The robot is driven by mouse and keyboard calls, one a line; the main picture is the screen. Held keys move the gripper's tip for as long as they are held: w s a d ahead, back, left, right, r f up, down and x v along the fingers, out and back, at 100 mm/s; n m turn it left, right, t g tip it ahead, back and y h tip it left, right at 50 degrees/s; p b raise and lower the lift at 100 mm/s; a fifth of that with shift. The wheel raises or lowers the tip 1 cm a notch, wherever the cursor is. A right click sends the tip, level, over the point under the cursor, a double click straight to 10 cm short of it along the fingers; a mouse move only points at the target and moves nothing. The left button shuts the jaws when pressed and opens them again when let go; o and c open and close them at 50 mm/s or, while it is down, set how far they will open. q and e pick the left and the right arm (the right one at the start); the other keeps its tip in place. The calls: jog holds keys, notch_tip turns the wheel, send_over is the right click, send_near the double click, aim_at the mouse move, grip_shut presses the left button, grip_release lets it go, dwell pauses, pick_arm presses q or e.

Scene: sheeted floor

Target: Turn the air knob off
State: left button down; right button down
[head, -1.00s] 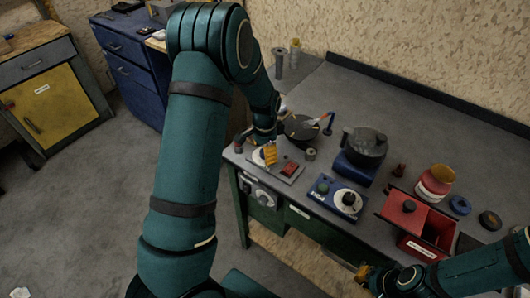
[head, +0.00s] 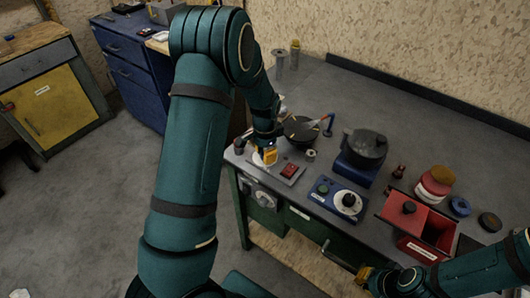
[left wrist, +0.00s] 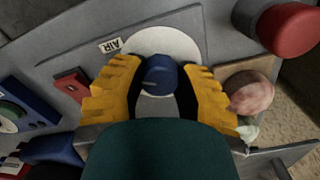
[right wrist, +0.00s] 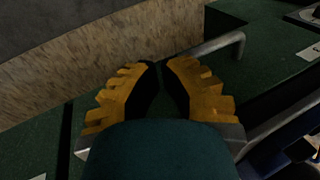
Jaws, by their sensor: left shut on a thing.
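The air knob (left wrist: 160,76) is a small blue knob on a round white dial (left wrist: 180,40), beside an "AIR" label (left wrist: 109,46) in the left wrist view. My left gripper (left wrist: 160,82) is shut on it, one yellow finger on each side. In the head view my left gripper (head: 266,157) is at the grey panel (head: 283,178) on the bench's left end; the knob is hidden there. My right gripper (right wrist: 162,68) is by a metal drawer handle (right wrist: 214,46), its fingertips close together with a narrow gap; nothing shows between them.
A red switch (head: 289,170) is beside the dial. A blue dial box (head: 338,197), a dark pot (head: 367,145) and a red box (head: 420,235) stand to the right on the bench. A pan (head: 300,130) is behind the panel. The bench's back middle (head: 400,120) is clear.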

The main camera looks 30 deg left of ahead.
pick_arm(q)
jog(key=n+p, duration=0.1)
jog(key=n, duration=0.5)
jog(key=n+p, duration=0.1)
jog(key=n, duration=0.4)
jog(key=shift+r+n+p, duration=0.1)
jog(key=shift+n+p, duration=0.3)
jog(key=n+p, duration=0.1)
jog(key=n, duration=0.1)
jog(key=shift+n, duration=0.4)
jog(key=n+p, duration=0.1)
jog(key=n, duration=0.1)
jog(key=shift+n, duration=0.4)
jog(key=n+p, duration=0.2)
jog(key=n, duration=0.3)
jog(key=shift+n, duration=0.6)
jog(key=c, duration=0.6)
grip_release()
